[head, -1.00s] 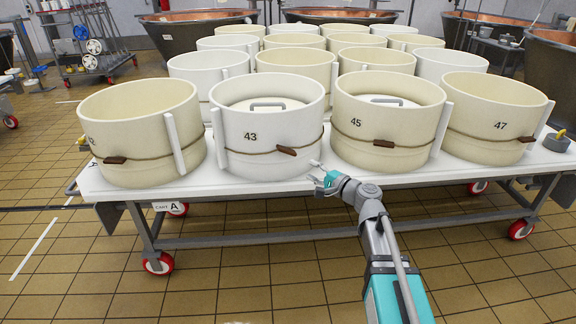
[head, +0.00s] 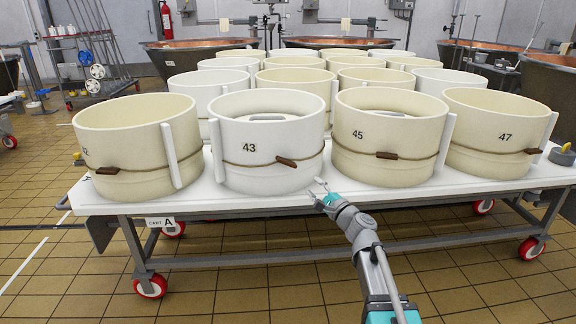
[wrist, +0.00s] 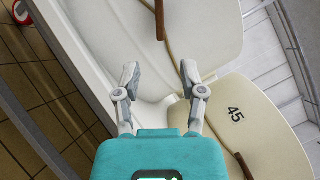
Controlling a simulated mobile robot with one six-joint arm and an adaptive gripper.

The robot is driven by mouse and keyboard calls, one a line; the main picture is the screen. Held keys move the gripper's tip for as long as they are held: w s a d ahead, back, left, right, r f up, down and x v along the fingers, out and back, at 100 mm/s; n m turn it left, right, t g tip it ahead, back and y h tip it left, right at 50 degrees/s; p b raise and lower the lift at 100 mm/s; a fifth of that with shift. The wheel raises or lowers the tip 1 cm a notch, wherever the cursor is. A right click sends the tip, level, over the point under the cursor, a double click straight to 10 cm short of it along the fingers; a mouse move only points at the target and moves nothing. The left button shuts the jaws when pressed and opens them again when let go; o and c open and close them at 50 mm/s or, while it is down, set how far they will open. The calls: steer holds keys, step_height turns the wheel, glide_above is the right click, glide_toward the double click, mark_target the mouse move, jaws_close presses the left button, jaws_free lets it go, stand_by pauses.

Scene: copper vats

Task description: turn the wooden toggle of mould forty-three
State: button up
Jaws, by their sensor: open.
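Mould 43 (head: 266,140) is a white round hoop standing on the white cart top, with a cord around its lower part. Its brown wooden toggle (head: 286,162) sits on the cord at the front right, slightly tilted. My gripper (head: 319,187) is open and empty at the cart's front edge, below and to the right of the toggle and apart from it. The toggle (wrist: 159,20) shows beyond the fingertips at the top of that view.
Mould 45 (head: 388,135), cream with its own toggle (head: 388,155), stands close on the right of mould 43. A cream mould (head: 135,147) stands close on the left, and mould 47 (head: 500,132) farther right. More moulds fill the cart behind. A narrow strip of cart top (head: 250,202) is bare in front.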

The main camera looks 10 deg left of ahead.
mark_target(290, 165)
steer(key=shift+w, duration=0.1)
steer(key=p+x, duration=0.2)
steer(key=x, duration=1.1)
steer(key=shift+w+a+r+p, duration=0.1)
steer(key=shift+w+a+p, duration=0.1)
steer(key=shift+a+p, duration=0.1)
jaws_close()
